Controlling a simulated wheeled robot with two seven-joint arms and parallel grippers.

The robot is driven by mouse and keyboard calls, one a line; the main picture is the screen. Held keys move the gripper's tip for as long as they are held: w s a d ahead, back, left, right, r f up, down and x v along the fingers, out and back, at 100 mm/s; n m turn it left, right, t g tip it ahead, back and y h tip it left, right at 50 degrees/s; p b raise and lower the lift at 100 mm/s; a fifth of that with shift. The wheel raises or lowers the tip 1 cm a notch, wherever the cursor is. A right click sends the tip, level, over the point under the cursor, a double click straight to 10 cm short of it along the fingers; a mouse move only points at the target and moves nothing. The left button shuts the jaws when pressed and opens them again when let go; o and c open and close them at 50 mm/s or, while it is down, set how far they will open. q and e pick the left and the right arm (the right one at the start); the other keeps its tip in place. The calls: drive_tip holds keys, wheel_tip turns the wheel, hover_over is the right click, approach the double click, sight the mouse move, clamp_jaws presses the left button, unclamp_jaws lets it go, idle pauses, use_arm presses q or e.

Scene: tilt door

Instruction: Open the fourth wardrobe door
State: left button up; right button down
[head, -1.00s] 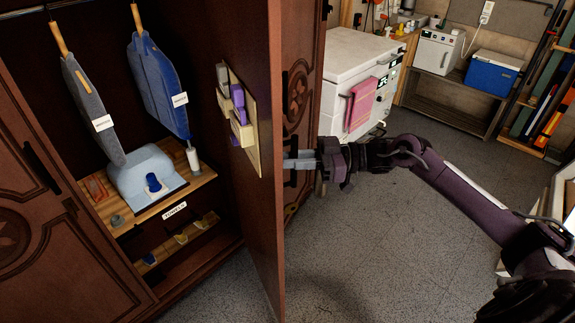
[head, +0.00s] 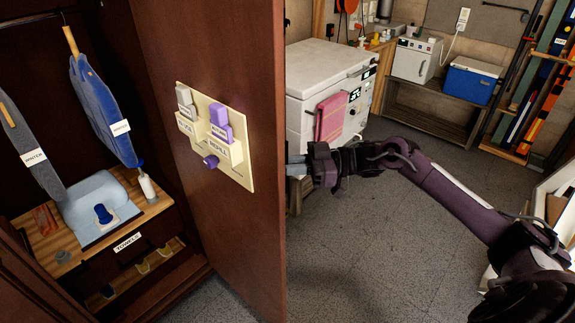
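The dark brown wardrobe door (head: 225,235) stands wide open, and its inner face with a cream panel (head: 240,170) of labelled grey and purple pieces faces me. The open compartment (head: 45,75) is left of it. My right gripper (head: 294,166) is at the door's free edge, on its outer side. Its pale fingertips are partly hidden behind the door, so I cannot tell whether they grip anything. The door's outer face and handle are hidden. My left gripper is not in view.
Garments (head: 105,110) hang inside the wardrobe above a wooden shelf (head: 165,202). A white appliance (head: 325,70) with a pink towel stands behind my gripper. A blue cooler (head: 470,82) sits on a rear bench. Grey floor (head: 370,235) is clear right of the door.

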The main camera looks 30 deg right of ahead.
drive_tip(key=shift+w+d, duration=0.15)
idle(0.3)
drive_tip(key=c, duration=1.5)
unclamp_jaws()
drive_tip(key=shift+w, duration=0.1)
drive_tip(key=b+v, duration=0.2)
drive_tip(key=v, duration=0.5)
drive_tip(key=shift+s+d, duration=0.25)
drive_tip(key=shift+d, duration=0.1)
